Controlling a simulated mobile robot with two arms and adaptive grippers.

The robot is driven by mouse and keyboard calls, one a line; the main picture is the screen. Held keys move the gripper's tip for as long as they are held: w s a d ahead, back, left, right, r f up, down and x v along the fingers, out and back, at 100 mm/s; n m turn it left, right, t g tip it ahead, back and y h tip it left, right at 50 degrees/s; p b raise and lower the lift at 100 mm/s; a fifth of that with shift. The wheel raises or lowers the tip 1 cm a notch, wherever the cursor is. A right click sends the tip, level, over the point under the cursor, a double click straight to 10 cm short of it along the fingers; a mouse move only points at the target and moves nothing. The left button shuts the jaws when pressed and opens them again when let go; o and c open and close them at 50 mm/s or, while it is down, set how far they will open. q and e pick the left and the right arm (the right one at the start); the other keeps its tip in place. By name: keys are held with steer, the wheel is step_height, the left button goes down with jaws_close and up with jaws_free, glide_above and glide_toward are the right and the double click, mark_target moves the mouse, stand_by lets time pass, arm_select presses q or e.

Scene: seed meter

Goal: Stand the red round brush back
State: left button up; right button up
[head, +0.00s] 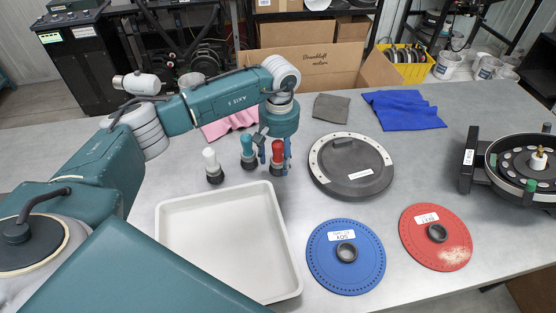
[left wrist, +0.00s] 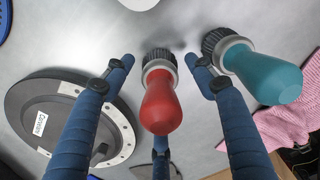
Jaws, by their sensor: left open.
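The red round brush (head: 278,152) stands upright on the table, handle up and dark bristles down, at the right end of a short row. In the left wrist view the red brush (left wrist: 160,105) is between the fingers, with its bristle end towards the fingertips. My left gripper (head: 273,158) comes down over it from above. It is open, and its blue fingers (left wrist: 158,64) are on either side of the brush with gaps visible. A teal brush (head: 247,150) stands just left, also close beside one finger in the wrist view (left wrist: 265,76). My right gripper is not in view.
A white-handled brush (head: 210,163) stands left of the teal one. An empty white tray (head: 225,240) lies in front. A dark round cover (head: 352,178), a blue disc (head: 325,270) and a red disc (head: 455,250) lie to the right. A pink cloth (head: 225,126) lies behind.

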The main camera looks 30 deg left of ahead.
mark_target(279, 141)
arm_select(q)
step_height(279, 141, up, 10)
steer(key=b, duration=0.3)
steer(key=shift+d+f, duration=0.1)
steer(key=shift+f, duration=0.1)
steer(key=shift+r, duration=0.55)
steer(key=shift+f, duration=0.1)
